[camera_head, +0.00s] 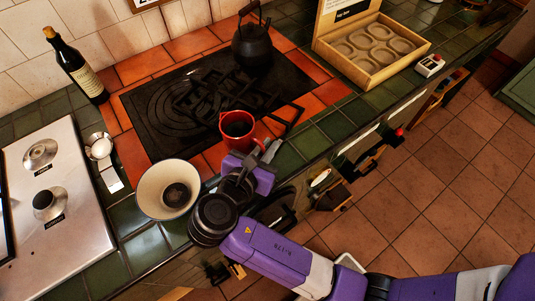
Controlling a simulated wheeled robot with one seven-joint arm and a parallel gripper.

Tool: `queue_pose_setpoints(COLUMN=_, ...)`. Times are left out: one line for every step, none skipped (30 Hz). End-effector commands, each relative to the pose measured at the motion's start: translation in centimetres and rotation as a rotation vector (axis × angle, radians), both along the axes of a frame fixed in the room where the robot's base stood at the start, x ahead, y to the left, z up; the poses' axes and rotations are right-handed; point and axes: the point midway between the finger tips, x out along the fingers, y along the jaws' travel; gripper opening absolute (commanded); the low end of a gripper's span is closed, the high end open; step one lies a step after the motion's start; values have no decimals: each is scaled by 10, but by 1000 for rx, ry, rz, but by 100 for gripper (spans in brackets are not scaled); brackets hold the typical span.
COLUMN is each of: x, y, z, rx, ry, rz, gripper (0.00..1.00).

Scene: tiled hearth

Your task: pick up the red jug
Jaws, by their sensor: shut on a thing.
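The red jug (238,127) is upright near the front edge of the black hob, with its open top towards the camera. My purple gripper (262,148) is at the jug's near right side and is shut on it. The fingertips are partly hidden against the jug's side. I cannot tell whether the jug's base touches the surface.
A cream bowl (168,190) stands close left of my wrist. A black kettle (252,45) stands at the back of the hob (150,115). A dark bottle (78,68) is at the back left, and a wooden box (370,50) at the back right.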

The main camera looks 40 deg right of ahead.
Motion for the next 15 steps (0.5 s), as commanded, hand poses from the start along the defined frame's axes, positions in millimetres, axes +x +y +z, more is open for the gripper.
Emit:
queue_pose_setpoints(x=2, y=1, z=18, rx=1, ry=-11, rz=1, gripper=0)
queue_pose_setpoints(x=2, y=1, z=27, rx=2, ry=-11, rz=2, gripper=0)
queue_pose_setpoints(x=2, y=1, z=38, rx=1, ry=-11, rz=1, gripper=0)
queue_pose_setpoints(x=2, y=1, z=46, rx=1, ry=-12, rz=2, gripper=0)
queue_pose_setpoints(x=2, y=1, z=54, rx=2, ry=-11, rz=1, gripper=0)
queue_pose_setpoints(x=2, y=0, z=64, rx=2, ry=-11, rz=2, gripper=0)
queue_pose_setpoints(x=2, y=1, z=72, rx=2, ry=-11, rz=2, gripper=0)
queue_pose_setpoints(x=2, y=1, z=79, rx=2, ry=-11, rz=1, gripper=0)
queue_pose_setpoints(x=1, y=1, z=88, rx=1, ry=-10, rz=2, gripper=0)
queue_pose_setpoints(x=2, y=1, z=94, rx=2, ry=-11, rz=2, gripper=0)
queue_pose_setpoints(x=2, y=1, z=100, rx=1, ry=-10, rz=1, gripper=0)
queue_pose_setpoints(x=1, y=1, z=107, rx=0, ry=-9, rz=2, gripper=0)
queue_pose_setpoints(x=1, y=1, z=112, rx=1, ry=-9, rz=2, gripper=0)
queue_pose_setpoints(x=1, y=0, z=116, rx=1, ry=-9, rz=1, gripper=0)
queue_pose_setpoints(x=1, y=0, z=122, rx=0, ry=-7, rz=0, gripper=0)
